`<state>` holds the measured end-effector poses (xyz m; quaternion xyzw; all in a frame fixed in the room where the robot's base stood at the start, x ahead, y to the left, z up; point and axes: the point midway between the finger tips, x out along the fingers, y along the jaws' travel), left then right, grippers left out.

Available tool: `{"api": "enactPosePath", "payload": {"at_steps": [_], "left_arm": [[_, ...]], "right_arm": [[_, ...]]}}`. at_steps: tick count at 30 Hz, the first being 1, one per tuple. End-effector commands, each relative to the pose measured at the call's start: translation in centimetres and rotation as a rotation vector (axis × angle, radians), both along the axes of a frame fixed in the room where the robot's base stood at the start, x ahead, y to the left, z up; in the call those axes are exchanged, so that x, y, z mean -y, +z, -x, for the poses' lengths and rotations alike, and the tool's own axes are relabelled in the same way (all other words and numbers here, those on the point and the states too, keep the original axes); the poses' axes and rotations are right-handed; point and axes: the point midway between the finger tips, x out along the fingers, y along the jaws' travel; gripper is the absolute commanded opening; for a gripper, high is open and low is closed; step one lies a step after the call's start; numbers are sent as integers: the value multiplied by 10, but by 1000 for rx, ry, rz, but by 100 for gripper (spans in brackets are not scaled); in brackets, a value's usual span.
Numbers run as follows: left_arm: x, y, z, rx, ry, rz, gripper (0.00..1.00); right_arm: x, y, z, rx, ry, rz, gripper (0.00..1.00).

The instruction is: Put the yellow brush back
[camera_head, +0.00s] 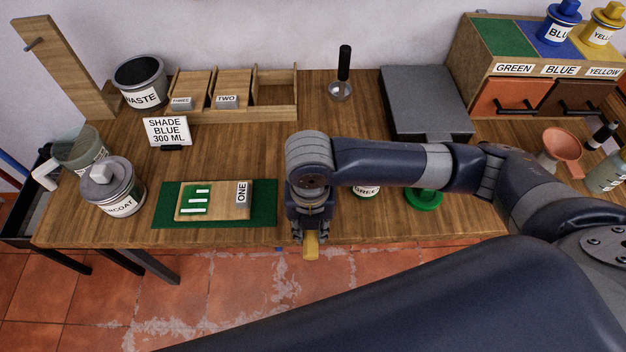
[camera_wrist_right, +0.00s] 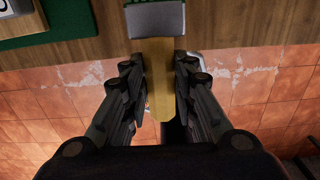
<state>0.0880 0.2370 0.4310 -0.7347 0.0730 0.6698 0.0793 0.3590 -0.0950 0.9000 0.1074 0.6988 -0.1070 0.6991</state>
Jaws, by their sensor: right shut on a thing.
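My right gripper (camera_head: 306,232) points down at the table's front edge, right of the green mat. It is shut on the yellow brush (camera_head: 311,246), whose yellow end sticks out below the fingers. In the right wrist view the yellow handle (camera_wrist_right: 158,75) lies between the two fingers (camera_wrist_right: 160,105), with a wide grey part (camera_wrist_right: 155,18) at its far end; the tip beyond is cut off by the frame. The red tiled floor shows beneath it. My left gripper is not in view.
A green mat (camera_head: 265,207) bears a board labelled ONE (camera_head: 215,203). A lidded jar (camera_head: 112,188) stands left. A waste bin (camera_head: 140,80), divided wooden rack (camera_head: 275,112) and grey box (camera_head: 425,98) stand behind. Thin blue and red sticks (camera_head: 12,163) show far left. My arm hides part of the table.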

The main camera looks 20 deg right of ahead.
Motion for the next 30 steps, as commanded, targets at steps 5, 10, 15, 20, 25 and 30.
{"api": "enactPosePath", "payload": {"at_steps": [5,10,15,20,25,30], "left_arm": [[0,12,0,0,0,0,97],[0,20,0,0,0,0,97],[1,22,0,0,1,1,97],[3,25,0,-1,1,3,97],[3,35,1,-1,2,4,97],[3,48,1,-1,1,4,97]], "right_arm": [[18,-1,-48,1,-8,3,2],[31,-6,-86,0,-6,1,2],[38,-9,-106,0,-2,0,2],[42,-10,-117,1,-4,1,2],[45,-30,-124,-5,-1,2,2],[45,-40,-125,0,-1,1,2]]}}
